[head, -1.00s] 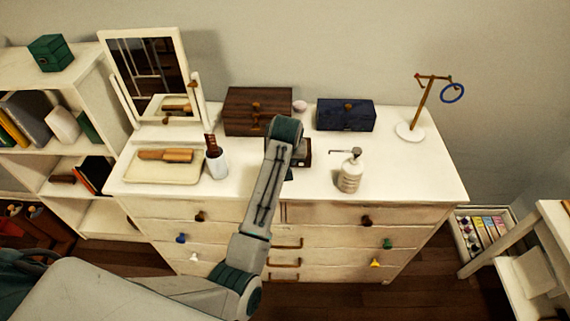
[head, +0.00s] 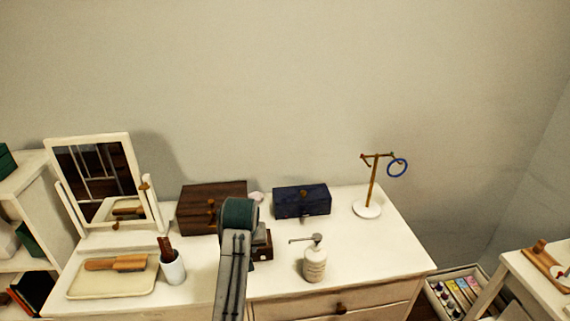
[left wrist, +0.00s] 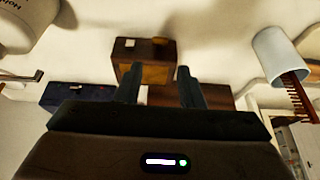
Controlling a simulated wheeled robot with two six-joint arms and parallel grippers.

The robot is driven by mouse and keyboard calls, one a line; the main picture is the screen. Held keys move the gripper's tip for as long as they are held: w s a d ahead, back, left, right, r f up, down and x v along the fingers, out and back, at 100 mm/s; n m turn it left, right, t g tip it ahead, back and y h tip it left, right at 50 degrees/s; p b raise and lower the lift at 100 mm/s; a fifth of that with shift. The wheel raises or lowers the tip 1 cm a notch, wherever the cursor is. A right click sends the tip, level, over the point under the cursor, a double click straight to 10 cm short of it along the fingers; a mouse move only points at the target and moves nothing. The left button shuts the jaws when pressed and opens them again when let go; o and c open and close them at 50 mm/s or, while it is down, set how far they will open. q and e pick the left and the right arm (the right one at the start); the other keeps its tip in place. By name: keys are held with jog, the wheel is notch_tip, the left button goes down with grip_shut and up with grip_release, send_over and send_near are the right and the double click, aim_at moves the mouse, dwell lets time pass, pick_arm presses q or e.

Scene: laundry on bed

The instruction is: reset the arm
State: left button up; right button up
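My left arm (head: 233,268) reaches up from the bottom of the head view over the dresser top. Its gripper is hidden there behind the wrist. In the left wrist view, the left gripper (left wrist: 162,82) has its two dark fingers apart, with nothing seen held between them. A small brown box (left wrist: 140,60) shows just beyond the fingertips; it also shows partly behind the arm in the head view (head: 263,246). My right gripper is in neither view.
On the dresser (head: 375,255) stand a mirror (head: 100,180), tray (head: 85,290), cup (head: 172,268), dark brown box (head: 195,208), navy box (head: 300,202), pump bottle (head: 314,262) and hook stand (head: 372,190). The front right top is clear.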

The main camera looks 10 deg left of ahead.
pick_arm(q)
jog(key=s+a+f+m, duration=0.1)
jog(key=s+a+f, duration=0.35)
jog(key=s, duration=0.45)
jog(key=s+a+f, duration=0.3)
jog(key=s+f, duration=0.3)
jog(key=s, duration=0.3)
jog(key=s+a+m, duration=0.1)
jog(key=s+m, duration=0.2)
jog(key=s, duration=1.5)
jog(key=a+f+g+b, duration=0.2)
jog(key=a+f+b, duration=0.1)
jog(key=f, duration=3.2)
jog(key=s+a+f+g+b, duration=0.1)
jog(key=s+f, duration=1.7)
jog(key=f, duration=0.1)
jog(key=shift+s+h+b, duration=0.25)
jog(key=shift+h+b, duration=0.05)
